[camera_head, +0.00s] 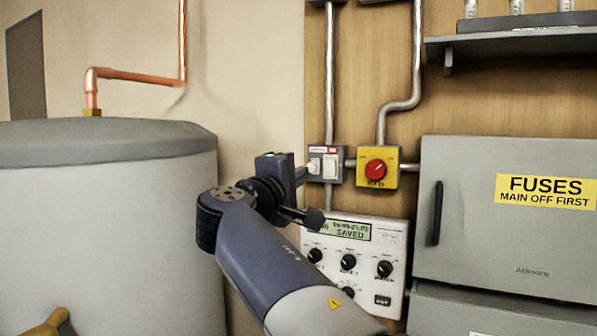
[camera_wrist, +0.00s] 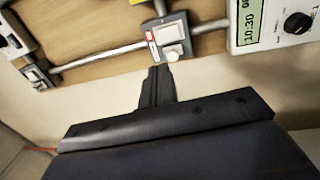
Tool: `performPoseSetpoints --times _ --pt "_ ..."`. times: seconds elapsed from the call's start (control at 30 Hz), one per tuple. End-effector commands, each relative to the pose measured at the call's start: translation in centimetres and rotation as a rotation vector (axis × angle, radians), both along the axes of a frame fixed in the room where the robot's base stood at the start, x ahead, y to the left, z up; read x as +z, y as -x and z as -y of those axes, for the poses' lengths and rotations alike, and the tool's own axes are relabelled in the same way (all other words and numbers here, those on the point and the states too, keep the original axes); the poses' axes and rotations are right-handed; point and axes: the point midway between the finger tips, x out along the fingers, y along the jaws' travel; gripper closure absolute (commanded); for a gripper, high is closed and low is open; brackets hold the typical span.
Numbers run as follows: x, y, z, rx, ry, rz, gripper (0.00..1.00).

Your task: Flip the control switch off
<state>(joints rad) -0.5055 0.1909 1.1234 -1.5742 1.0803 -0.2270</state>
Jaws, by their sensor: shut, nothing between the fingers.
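The control switch (camera_head: 331,166) is a small grey box with white rockers and a red label along its top, mounted on the wooden board between metal conduits. In the wrist view the switch (camera_wrist: 171,33) appears turned, at top centre just beyond my fingertips. My gripper (camera_head: 309,169) is shut and empty, its tips at the left side of the switch in the head view. In the wrist view my gripper (camera_wrist: 157,70) points at the box's lower edge. I cannot tell whether the tips touch a rocker, nor clearly which way the rockers are tilted.
A yellow box with a red rotary knob (camera_head: 376,169) is just right of the switch. A white control panel (camera_head: 315,237) with a display reading SAVED and black knobs is below. A grey fuse cabinet (camera_head: 475,240) stands right, a large grey tank (camera_head: 100,220) left.

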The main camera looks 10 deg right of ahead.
Motion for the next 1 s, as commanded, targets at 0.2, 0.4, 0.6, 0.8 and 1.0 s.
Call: performPoseSetpoints --times 0.2,0.4,0.6,0.8,1.0 --pt "1.0 -4.1 2.9 -0.006 0.0 -0.002 1.0" --pt "1.4 -7.1 4.8 -0.002 0.0 -0.002 1.0" --pt "1.4 -8.7 5.8 0.001 -0.001 0.0 1.0" --pt "1.3 -8.9 6.0 0.001 -0.001 0.0 1.0" --pt "1.3 -8.9 6.0 0.001 -0.001 0.0 1.0"
